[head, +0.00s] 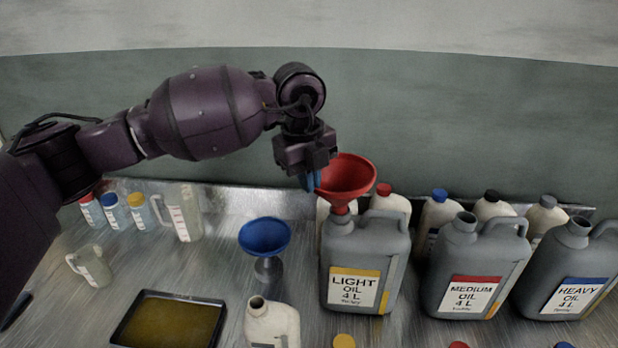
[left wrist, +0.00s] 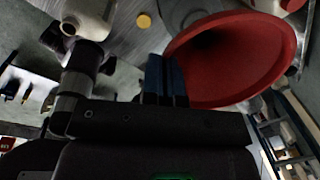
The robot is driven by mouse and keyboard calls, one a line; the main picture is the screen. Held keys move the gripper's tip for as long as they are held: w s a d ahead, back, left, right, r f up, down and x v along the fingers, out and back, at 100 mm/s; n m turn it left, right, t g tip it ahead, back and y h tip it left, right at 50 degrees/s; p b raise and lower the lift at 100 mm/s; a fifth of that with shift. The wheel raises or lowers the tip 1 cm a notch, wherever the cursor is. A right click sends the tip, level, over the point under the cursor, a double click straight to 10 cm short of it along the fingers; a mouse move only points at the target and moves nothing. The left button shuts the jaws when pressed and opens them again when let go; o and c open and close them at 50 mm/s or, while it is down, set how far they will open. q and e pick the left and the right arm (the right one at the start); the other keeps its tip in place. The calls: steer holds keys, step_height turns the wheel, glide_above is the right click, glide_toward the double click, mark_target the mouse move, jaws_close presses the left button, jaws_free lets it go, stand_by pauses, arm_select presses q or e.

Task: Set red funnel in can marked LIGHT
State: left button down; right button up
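The red funnel (head: 348,176) is upright, with its spout at the neck of the grey can marked LIGHT (head: 366,258). I cannot tell how deep the spout sits, as the neck hides its lower end. My left gripper (head: 311,181) comes down at the funnel's left side, its blue fingers close together at the rim. In the left wrist view the blue fingers (left wrist: 166,80) meet the edge of the red funnel (left wrist: 232,60), and appear shut on it. My right gripper is not in view.
Grey cans marked MEDIUM (head: 474,265) and HEAVY (head: 568,268) stand to the right. A blue funnel (head: 265,237) on a stand, a pale bottle (head: 272,325) and an oil tray (head: 116,338) are left of the LIGHT can. Several bottles stand behind the cans.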

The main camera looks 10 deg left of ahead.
arm_select(q)
steer(key=shift+f+b, duration=0.5)
steer(key=shift+f, duration=0.4)
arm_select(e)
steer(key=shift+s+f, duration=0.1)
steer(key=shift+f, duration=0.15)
arm_select(q)
steer(key=c, duration=1.3)
jaws_free()
steer(key=shift+r, duration=0.15)
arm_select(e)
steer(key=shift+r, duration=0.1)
